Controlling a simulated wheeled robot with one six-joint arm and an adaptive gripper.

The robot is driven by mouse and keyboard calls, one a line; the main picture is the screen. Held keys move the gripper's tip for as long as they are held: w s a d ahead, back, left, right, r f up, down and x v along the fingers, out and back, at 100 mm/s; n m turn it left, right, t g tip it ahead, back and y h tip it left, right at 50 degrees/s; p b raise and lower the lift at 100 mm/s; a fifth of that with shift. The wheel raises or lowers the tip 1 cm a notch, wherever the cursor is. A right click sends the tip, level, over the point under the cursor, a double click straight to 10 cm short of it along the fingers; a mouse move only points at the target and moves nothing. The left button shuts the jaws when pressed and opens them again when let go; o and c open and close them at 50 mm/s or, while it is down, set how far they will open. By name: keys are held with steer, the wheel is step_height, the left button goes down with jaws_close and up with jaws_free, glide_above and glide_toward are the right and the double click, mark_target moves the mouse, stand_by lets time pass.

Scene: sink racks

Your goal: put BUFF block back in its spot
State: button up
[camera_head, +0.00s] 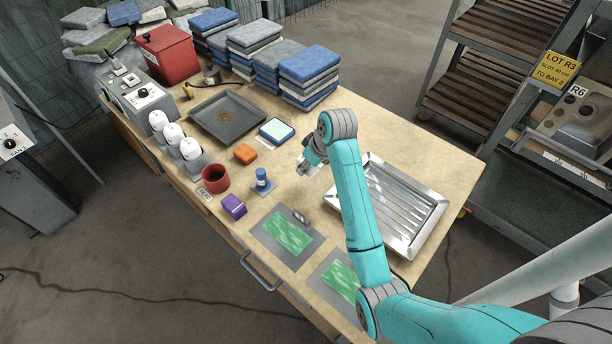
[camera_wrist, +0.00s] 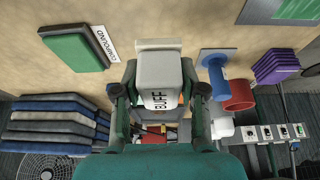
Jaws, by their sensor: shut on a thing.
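The BUFF block (camera_wrist: 158,92) is a pale, whitish block with dark BUFF lettering. In the wrist view it sits between the two fingers of my gripper (camera_wrist: 157,100), which is shut on it. A pale flat edge shows just beyond the block's far end; I cannot tell if it belongs to the block. In the head view my gripper (camera_head: 308,168) is over the middle of the table, right of the blue peg-like piece (camera_head: 261,180) and left of the metal tray. The block is small and hard to make out there. I cannot tell which place is its spot.
Green-centred mats (camera_head: 287,234) lie in front. The ribbed metal tray (camera_head: 405,203) is at right; stacked cloths (camera_head: 309,72) are behind.

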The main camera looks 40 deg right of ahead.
mark_target(305, 182)
steer(key=shift+f, duration=3.35)
steer(key=o, duration=1.2)
steer(key=shift+f, duration=0.1)
steer(key=v, duration=1.2)
